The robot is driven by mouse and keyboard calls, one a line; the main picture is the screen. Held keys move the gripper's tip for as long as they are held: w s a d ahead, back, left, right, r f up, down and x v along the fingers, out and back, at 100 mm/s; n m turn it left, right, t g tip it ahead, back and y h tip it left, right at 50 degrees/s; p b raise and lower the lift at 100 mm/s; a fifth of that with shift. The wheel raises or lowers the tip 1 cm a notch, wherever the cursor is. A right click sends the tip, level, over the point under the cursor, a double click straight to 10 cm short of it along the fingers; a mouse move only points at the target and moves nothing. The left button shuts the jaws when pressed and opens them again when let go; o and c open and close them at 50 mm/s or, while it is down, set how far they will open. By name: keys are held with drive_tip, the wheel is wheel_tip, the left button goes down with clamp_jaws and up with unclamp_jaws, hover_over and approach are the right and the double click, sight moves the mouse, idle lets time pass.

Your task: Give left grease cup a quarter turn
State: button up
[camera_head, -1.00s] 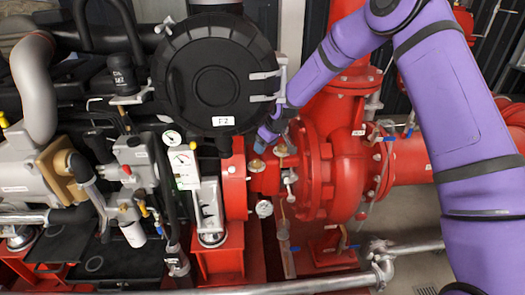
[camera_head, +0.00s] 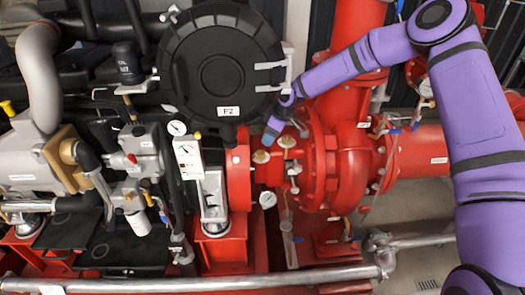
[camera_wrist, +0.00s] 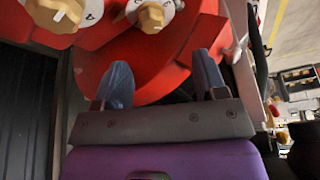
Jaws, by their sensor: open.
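Two brass grease cups sit on the red pump housing in the head view. The left grease cup (camera_head: 261,156) stands a little lower than the right one (camera_head: 287,141). My gripper (camera_head: 286,131) is just above them, its fingers spread and empty. In the wrist view the open fingers (camera_wrist: 162,76) show nothing between them but red housing. Two brass knobs lie past the fingertips there, one at upper left (camera_wrist: 60,14) and one at top centre (camera_wrist: 151,17). The top edge cuts off the upper-left knob. I cannot tell for sure which knob is the left cup.
A large black round cover (camera_head: 219,70) stands close above and left of my gripper. The red pump casing (camera_head: 350,165) is to the right. A grey pipe rail (camera_head: 250,277) crosses the front.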

sight(261, 152)
drive_tip(key=shift+n, duration=0.4)
drive_tip(key=x, duration=0.3)
drive_tip(key=w+x, duration=0.1)
drive_tip(key=x, duration=0.5)
drive_tip(key=shift+w+d+f, duration=0.15)
drive_tip(key=shift+w+f, duration=0.05)
drive_tip(key=shift+f, duration=0.2)
drive_tip(key=c, duration=0.9)
